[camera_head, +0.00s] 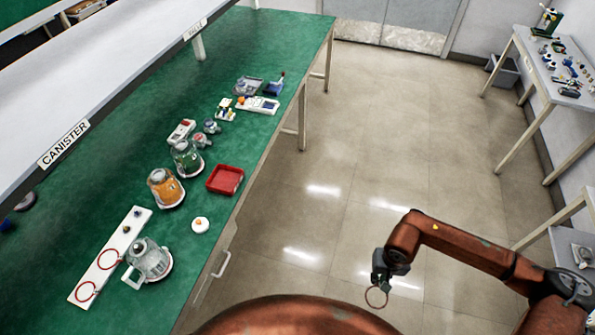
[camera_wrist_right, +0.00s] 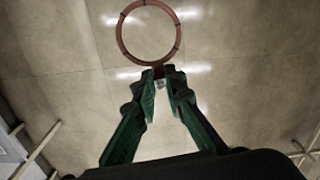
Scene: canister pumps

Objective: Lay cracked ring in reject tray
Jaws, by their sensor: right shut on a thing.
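My right gripper (camera_head: 383,283) is shut on a thin reddish-brown ring (camera_head: 376,297) and holds it over the bare floor, away from the bench. In the right wrist view the ring (camera_wrist_right: 121,40) sticks out beyond the fingertips (camera_wrist_right: 159,74), gripped at its edge; dark marks show on it, but I cannot tell which is a crack. A red tray (camera_head: 225,180), seemingly empty, sits on the green bench near its right edge. My left gripper does not show.
The green bench (camera_head: 270,50) carries a white board (camera_head: 110,256) with two red rings, a clear canister (camera_head: 149,259), an orange canister (camera_head: 165,188), a green canister (camera_head: 186,158) and a white round part (camera_head: 200,225). A shelf (camera_head: 120,60) overhangs its left side. Open floor lies right.

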